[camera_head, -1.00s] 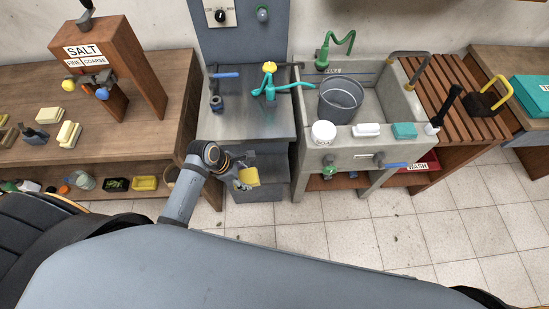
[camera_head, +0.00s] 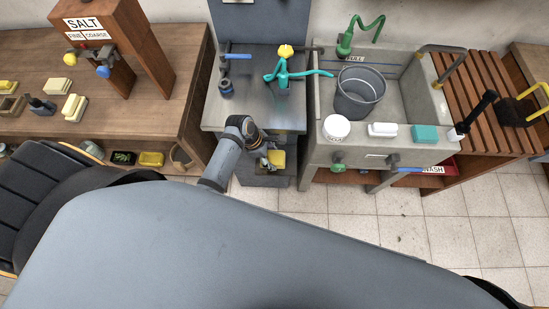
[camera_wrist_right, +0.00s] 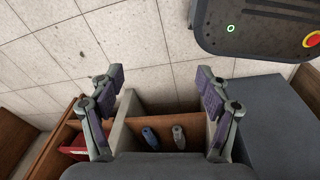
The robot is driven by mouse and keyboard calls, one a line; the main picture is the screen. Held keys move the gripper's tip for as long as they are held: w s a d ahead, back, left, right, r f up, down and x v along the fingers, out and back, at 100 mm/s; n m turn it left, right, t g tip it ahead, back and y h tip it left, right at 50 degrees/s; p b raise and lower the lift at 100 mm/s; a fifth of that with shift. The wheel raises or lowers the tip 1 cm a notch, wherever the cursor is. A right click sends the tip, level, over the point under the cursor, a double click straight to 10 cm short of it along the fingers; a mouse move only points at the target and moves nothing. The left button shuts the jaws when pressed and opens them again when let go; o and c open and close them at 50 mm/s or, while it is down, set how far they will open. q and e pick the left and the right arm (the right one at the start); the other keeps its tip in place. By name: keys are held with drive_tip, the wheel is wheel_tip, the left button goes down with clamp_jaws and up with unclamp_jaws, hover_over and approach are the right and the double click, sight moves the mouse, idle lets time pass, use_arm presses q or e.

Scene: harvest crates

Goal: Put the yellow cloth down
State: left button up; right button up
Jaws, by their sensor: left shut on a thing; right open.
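The yellow cloth (camera_head: 277,159) is in the head view, held in front of the metal counter (camera_head: 225,115), just below its front edge in the picture. My left gripper (camera_head: 266,157) is shut on the cloth; its fingers are small, dark and partly hidden by my wrist. My right gripper (camera_wrist_right: 160,78) shows in the right wrist view, with its two fingers wide apart and nothing between them.
A teal tap (camera_head: 282,74) with a yellow knob and a blue-handled tool (camera_head: 236,57) are on the counter. Right of it is a stone sink (camera_head: 320,108) with a grey bucket (camera_head: 359,95). A wooden bench (camera_head: 35,110) stands left. Tiled floor lies in front.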

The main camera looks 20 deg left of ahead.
sight(274, 159)
use_arm(q)
drive_tip(key=shift+w+d+f, duration=0.1)
drive_tip(key=shift+w+f, duration=0.3)
drive_tip(key=shift+f, duration=0.15)
drive_tip(key=shift+w+f, duration=0.15)
drive_tip(key=shift+f, duration=0.05)
drive_tip(key=shift+w+d+f, duration=0.25)
drive_tip(key=shift+f, duration=0.1)
wheel_tip(274, 159, down, 3)
drive_tip(key=shift+r+b, duration=0.15)
drive_tip(key=shift+b, duration=0.15)
drive_tip(key=shift+a, duration=0.1)
drive_tip(key=o, duration=1.2)
drive_tip(key=shift+f, duration=0.2)
use_arm(e)
drive_tip(key=shift+s+d+f, duration=0.15)
drive_tip(key=shift+s+f, duration=0.05)
drive_tip(key=shift+s, duration=0.25)
drive_tip(key=shift+s+d+f, duration=0.1)
drive_tip(key=shift+s+f, duration=0.1)
drive_tip(key=shift+s, duration=0.25)
